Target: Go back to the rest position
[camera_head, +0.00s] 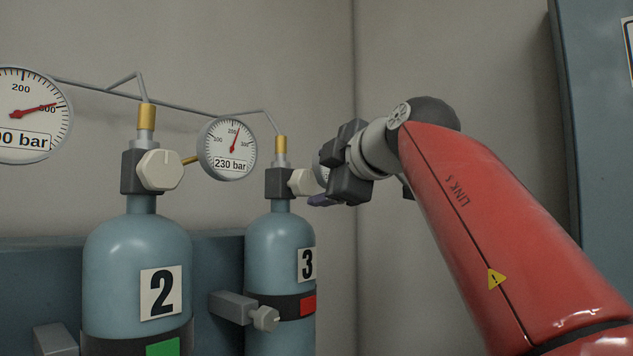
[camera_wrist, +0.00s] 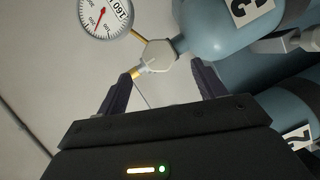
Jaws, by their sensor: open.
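My gripper (camera_head: 335,168) is in the head view at the right of cylinder 3 (camera_head: 275,240), at the height of its valve. Its two dark fingers stand apart in the wrist view (camera_wrist: 163,72), with nothing held. The pale hexagonal valve knob of cylinder 3 (camera_head: 302,181) is just left of the gripper. In the wrist view a pale knob (camera_wrist: 158,55) lies just ahead of the gap between the fingertips. I cannot tell whether a finger touches it.
Cylinder 2 (camera_head: 137,250) stands left of cylinder 3, with its own knob (camera_head: 160,170) and a gauge reading 230 bar (camera_head: 228,148). A thin pipe (camera_head: 190,103) runs above them. A blue-grey cabinet (camera_head: 590,120) stands at the right. Bare wall lies between.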

